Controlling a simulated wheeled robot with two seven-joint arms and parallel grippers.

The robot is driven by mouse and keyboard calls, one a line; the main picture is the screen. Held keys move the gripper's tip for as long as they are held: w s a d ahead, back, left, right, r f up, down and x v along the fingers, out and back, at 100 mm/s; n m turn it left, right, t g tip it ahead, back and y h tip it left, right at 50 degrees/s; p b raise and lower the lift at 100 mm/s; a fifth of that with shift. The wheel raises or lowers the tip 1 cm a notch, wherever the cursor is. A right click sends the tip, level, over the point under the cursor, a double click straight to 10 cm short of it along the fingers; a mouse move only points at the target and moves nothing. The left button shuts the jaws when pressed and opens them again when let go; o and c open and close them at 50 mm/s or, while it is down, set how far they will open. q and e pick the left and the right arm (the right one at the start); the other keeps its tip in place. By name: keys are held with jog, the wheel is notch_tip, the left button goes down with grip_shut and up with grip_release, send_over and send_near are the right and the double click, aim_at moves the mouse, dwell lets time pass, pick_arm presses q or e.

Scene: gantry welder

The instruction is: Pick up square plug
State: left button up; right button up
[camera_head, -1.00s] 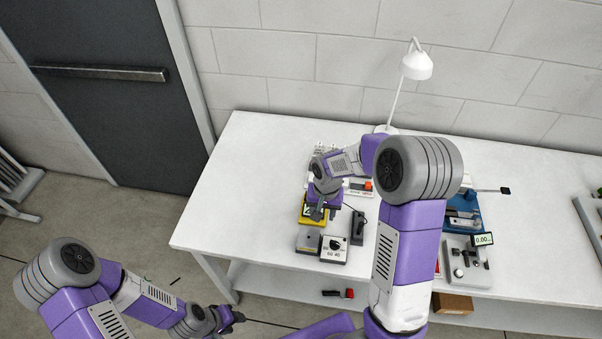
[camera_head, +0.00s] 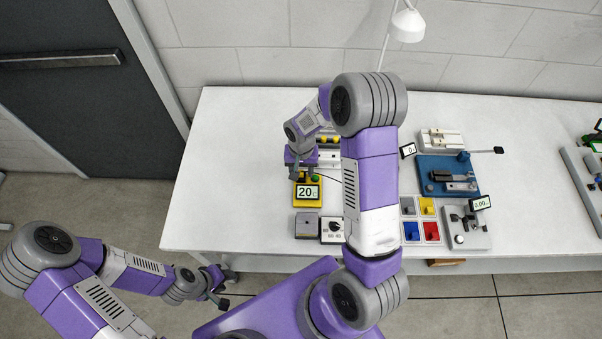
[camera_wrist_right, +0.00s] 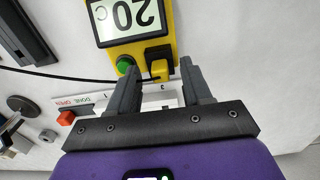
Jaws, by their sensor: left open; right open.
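I cannot tell for sure which object is the square plug. My right gripper (camera_head: 299,164) is open and hangs over the bench just behind a yellow unit (camera_head: 307,203) with a "20 C" display. In the right wrist view, the open right gripper (camera_wrist_right: 157,70) has its two dark fingers spread, with no object clearly held. A yellow-and-black squarish piece (camera_wrist_right: 159,62) on the unit's edge shows between the fingertips, with a thin black cable beside it. A green button (camera_wrist_right: 124,65) is near the left fingertip. My left gripper (camera_head: 218,289) is open, low in front of the bench and away from it.
On the white bench (camera_head: 230,150) stand a grey block (camera_head: 307,225), a dial box (camera_head: 332,230), several coloured blocks in a tray (camera_head: 421,220), a blue fixture (camera_head: 447,178) and a grey gauge fixture (camera_head: 466,227). A white lamp (camera_head: 407,25) is behind. The bench's left part is clear.

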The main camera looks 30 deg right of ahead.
jog(key=shift+w+f, duration=0.1)
jog(key=shift+c, duration=0.2)
grip_shut()
